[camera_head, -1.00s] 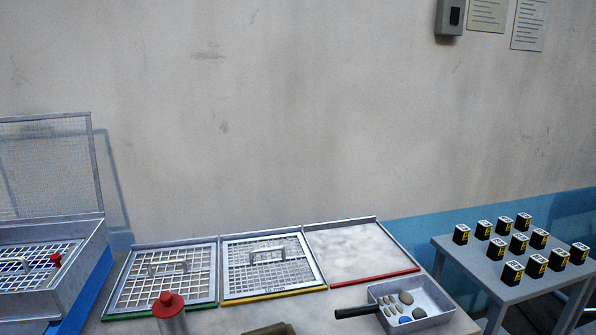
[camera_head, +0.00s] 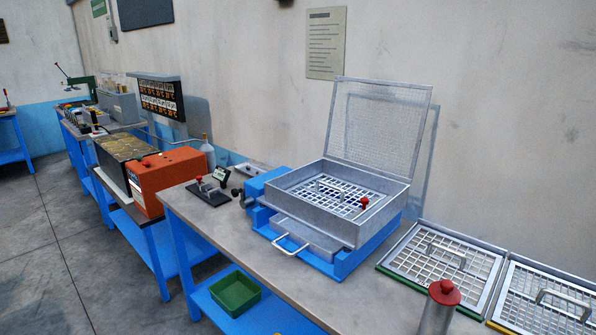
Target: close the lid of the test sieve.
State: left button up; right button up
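The test sieve (camera_head: 328,215) stands on the grey workbench, a metal box on a blue base. Its mesh lid (camera_head: 376,125) is open and stands upright along the back edge. Inside the box lies a grid screen (camera_head: 335,197) with a handle and a red knob (camera_head: 364,202) at its right. A drawer with a pale handle (camera_head: 290,245) is at the front of the base. Neither of my grippers is in view.
Framed screens (camera_head: 445,262) lie on the bench to the right of the sieve. A red-capped cylinder (camera_head: 440,305) stands at the front right. A small black device (camera_head: 208,190) and an orange machine (camera_head: 167,178) are to the left. A green bin (camera_head: 236,292) sits on the lower shelf.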

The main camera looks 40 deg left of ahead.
aim_at(370, 81)
jog(key=u, duration=1.15)
jog(key=j, duration=0.65)
